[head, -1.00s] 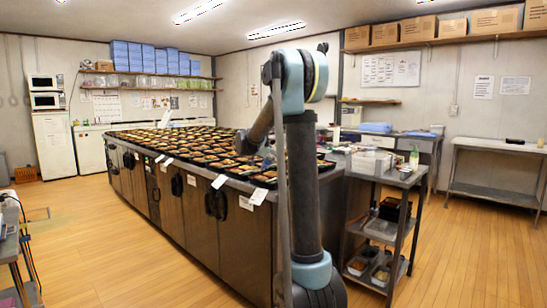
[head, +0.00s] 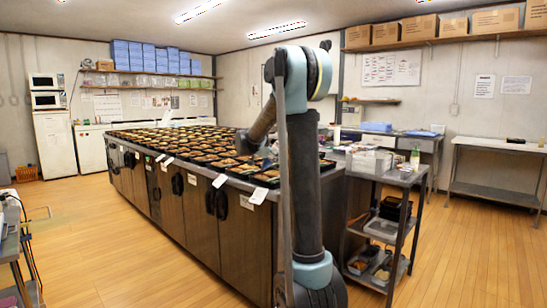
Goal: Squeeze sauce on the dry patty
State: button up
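Many dark bento trays (head: 208,160) with orange-brown food stand in rows on the long counter. They are too small for me to tell which patty is dry. A pale bottle with a green part (head: 415,157) stands upright on the small cart at the right; I cannot tell whether it holds sauce. My arm rises in front of the counter's near end, and its forearm slopes down left over the near trays. My gripper cannot be made out; my own arm appears to hide it. I cannot see whether it holds anything.
The metal cart (head: 405,181) holds containers on top and tubs on its lower shelves. A steel table (head: 497,146) stands at the right wall. A side table edge (head: 10,247) shows at the far left. The wooden floor (head: 130,245) is clear left of the counter.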

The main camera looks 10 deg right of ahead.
jog(key=shift+w, duration=0.15)
dwell(0.4)
jog(key=shift+w+d, duration=0.1)
jog(key=shift+w, duration=0.4)
jog(key=shift+w, duration=0.1)
jog(key=o, duration=0.5)
jog(key=shift+c, duration=0.2)
jog(key=shift+r, duration=3.5)
